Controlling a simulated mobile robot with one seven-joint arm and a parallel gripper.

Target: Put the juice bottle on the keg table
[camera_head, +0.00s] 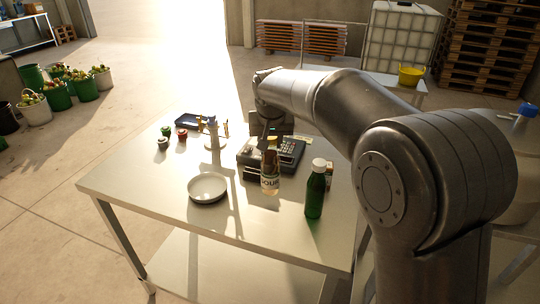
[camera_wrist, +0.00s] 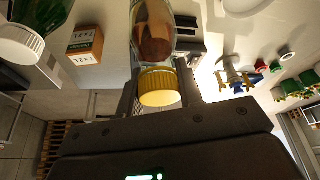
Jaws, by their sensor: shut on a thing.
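The juice bottle (camera_head: 270,179), clear with a pale label and amber contents, is upright over the near part of the metal table; I cannot tell whether its base touches the top. My gripper (camera_head: 272,137) is above it at its neck. In the wrist view, the bottle's yellow cap (camera_wrist: 160,87) sits between the two fingers of my gripper (camera_wrist: 163,92), which are shut on it. A pale container with a blue cap (camera_head: 526,110) at the right edge may be the keg; my arm hides much of its support, so I cannot be sure of the keg table.
A green bottle with a white cap (camera_head: 315,192) stands close right of the juice bottle. A white bowl (camera_head: 207,188) is to the left. A dark cash register (camera_head: 284,152) and a small orange box (camera_wrist: 85,45) are close by.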

